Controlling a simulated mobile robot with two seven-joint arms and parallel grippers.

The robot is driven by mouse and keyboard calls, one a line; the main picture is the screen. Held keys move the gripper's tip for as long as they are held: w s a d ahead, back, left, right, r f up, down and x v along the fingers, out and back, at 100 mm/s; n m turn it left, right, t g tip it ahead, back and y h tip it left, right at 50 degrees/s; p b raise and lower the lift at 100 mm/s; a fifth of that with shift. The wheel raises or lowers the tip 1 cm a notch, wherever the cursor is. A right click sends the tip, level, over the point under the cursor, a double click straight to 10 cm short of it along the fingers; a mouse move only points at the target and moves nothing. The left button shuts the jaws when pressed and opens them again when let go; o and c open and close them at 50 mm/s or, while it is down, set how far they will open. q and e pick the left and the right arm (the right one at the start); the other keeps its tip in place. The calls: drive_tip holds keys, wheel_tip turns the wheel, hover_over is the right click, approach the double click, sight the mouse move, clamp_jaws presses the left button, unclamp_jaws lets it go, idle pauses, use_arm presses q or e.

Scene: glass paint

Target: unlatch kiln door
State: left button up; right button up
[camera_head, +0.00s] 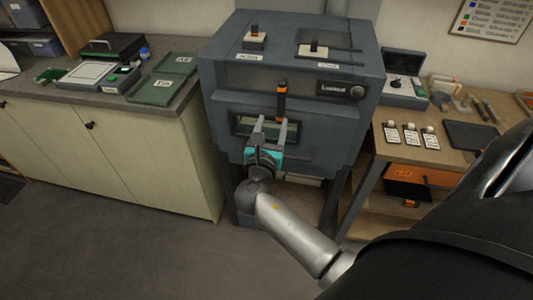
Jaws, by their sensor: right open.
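The kiln (220,80) is a dark grey box on a stand, straight ahead. An upright latch handle (282,98) with an orange grip and dark ends is on its front, above a small window (243,124). The kiln door looks shut. My right gripper (270,127), with a teal body, is in front of the window, just below the latch handle. Its two grey fingers are apart with nothing between them. The right fingertip is close under the handle's lower end; I cannot tell if they touch. My left gripper is out of view.
A control panel (334,89) with a knob is right of the handle. Two small blocks with dark knobs (256,38) (313,50) are on the kiln's top. A counter (189,100) with green trays is on the left; a wooden table (388,148) with cards is on the right.

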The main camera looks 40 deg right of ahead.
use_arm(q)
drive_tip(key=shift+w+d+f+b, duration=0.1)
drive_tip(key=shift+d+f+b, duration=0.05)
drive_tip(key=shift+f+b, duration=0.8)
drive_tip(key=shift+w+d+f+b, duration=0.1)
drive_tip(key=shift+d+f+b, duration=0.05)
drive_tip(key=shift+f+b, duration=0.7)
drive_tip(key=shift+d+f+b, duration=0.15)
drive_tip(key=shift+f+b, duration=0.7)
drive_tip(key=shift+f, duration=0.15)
use_arm(e)
drive_tip(key=s+a+f+m+g+y, duration=0.2)
drive_tip(key=s+f+y, duration=0.1)
drive_tip(key=f, duration=1.1)
drive_tip(key=s+a+f+m+g+y, duration=0.1)
drive_tip(key=s+f+m+y, duration=0.2)
drive_tip(key=f, duration=1.2)
drive_tip(key=shift+a+g, duration=0.4)
drive_tip(key=shift+f, duration=0.1)
